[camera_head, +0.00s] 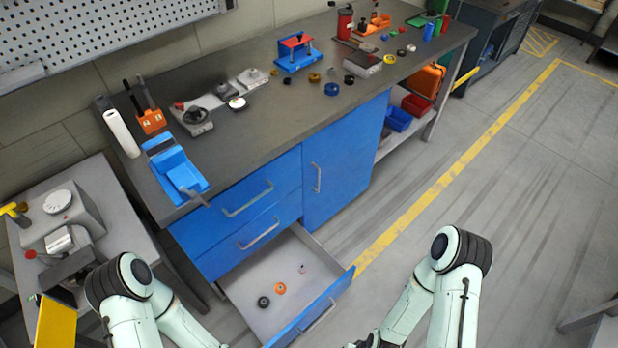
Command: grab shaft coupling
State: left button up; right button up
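An open drawer (244,291) of the blue workbench holds a black ring-like part (263,302), an orange ring-like part (280,288) and a tiny greyish part (302,268). I cannot tell which thing, here or on the bench top, is the shaft coupling. A dark piece of my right gripper (366,343) shows at the bottom edge, to the right of the drawer front; its fingers are cut off. My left arm comes in at the lower left, and its gripper is out of the picture.
The bench top (245,140) carries a blue vise-like fixture (178,172), a blue-and-red press (297,52), a blue ring (332,89) and several small parts. A side table (110,215) with a grey machine (65,215) stands left.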

aim_at(303, 267)
jog(key=k+z, duration=0.3)
jog(key=k, duration=0.55)
jog(key=u, duration=1.5)
jog(key=l+u, duration=0.25)
jog(key=u, duration=0.2)
jog(key=l+u, duration=0.3)
jog(key=u, duration=0.15)
jog(key=l+u, duration=0.25)
jog(key=u, duration=0.2)
jog(key=k+l+u, duration=0.1)
jog(key=l+u, duration=0.2)
jog(key=k+l+u, duration=0.15)
jog(key=l+u, duration=0.2)
jog(key=k+l+u, duration=0.8)
jog(key=k+l, duration=0.8)
jog(key=k, duration=0.2)
jog(key=l+u, duration=0.05)
